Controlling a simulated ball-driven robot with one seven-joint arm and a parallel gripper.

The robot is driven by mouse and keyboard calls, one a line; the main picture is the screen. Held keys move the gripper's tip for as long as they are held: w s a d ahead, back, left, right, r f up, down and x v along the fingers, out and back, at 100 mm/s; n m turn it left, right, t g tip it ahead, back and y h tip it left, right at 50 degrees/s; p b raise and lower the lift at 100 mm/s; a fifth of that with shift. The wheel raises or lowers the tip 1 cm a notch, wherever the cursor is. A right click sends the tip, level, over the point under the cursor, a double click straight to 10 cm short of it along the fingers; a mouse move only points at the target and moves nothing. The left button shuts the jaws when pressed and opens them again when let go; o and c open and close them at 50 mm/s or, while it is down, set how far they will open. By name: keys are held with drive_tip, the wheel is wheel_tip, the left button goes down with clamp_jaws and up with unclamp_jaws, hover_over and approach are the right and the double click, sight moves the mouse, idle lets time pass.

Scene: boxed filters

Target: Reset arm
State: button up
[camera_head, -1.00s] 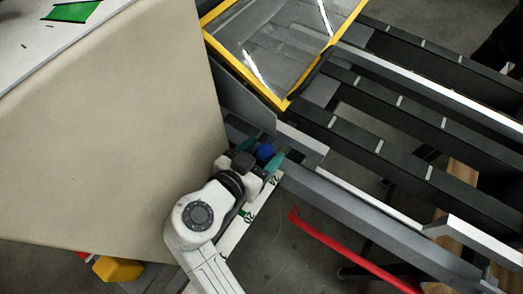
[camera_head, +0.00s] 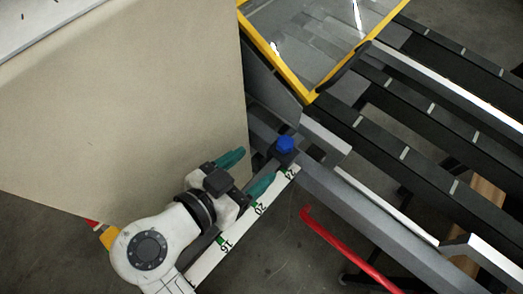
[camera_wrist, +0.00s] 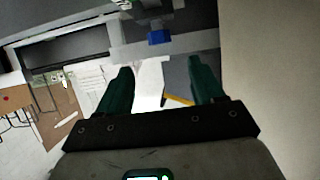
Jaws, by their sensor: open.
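My gripper (camera_head: 248,172) has two green fingers that stand apart with nothing between them. It is at the lower middle of the head view, in front of the beige panel's lower right corner and over the numbered white strip. A blue knob (camera_head: 284,145) on a dark block sits just beyond the fingers, up and to the right, apart from them. In the wrist view my gripper (camera_wrist: 160,82) shows both fingers spread, and the blue knob (camera_wrist: 159,37) lies ahead of the gap.
A large beige panel (camera_head: 120,110) fills the left. A yellow-framed clear panel (camera_head: 310,45) is at the top. Dark rails (camera_head: 420,165) run across the right. A white numbered strip (camera_head: 230,230) lies beside my arm. A red bar (camera_head: 345,250) is below the rails.

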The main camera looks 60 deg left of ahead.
drive_tip(key=shift+s+r, duration=0.1)
drive_tip(key=shift+s, duration=0.2)
idle(0.4)
drive_tip(key=w+d+f+m+g+h, duration=0.15)
drive_tip(key=w+d+f+g, duration=0.35)
drive_tip(key=d, duration=0.7)
drive_tip(key=w+d+f+m+g+h, duration=0.1)
drive_tip(key=w+d+f+g+h, duration=0.15)
drive_tip(key=w+d+f, duration=0.5)
drive_tip(key=s+d+f+g, duration=0.1)
drive_tip(key=s+d, duration=0.3)
drive_tip(key=d, duration=0.5)
drive_tip(key=s+d+f+g, duration=0.2)
drive_tip(key=s+d, duration=0.3)
drive_tip(key=d, duration=0.4)
drive_tip(key=s+d+f+g, duration=0.1)
drive_tip(key=s+d+f, duration=0.3)
drive_tip(key=d, duration=0.5)
drive_tip(key=shift+s+m+g+y, duration=0.35)
drive_tip(key=shift+s+y, duration=0.05)
drive_tip(key=shift+s, duration=0.05)
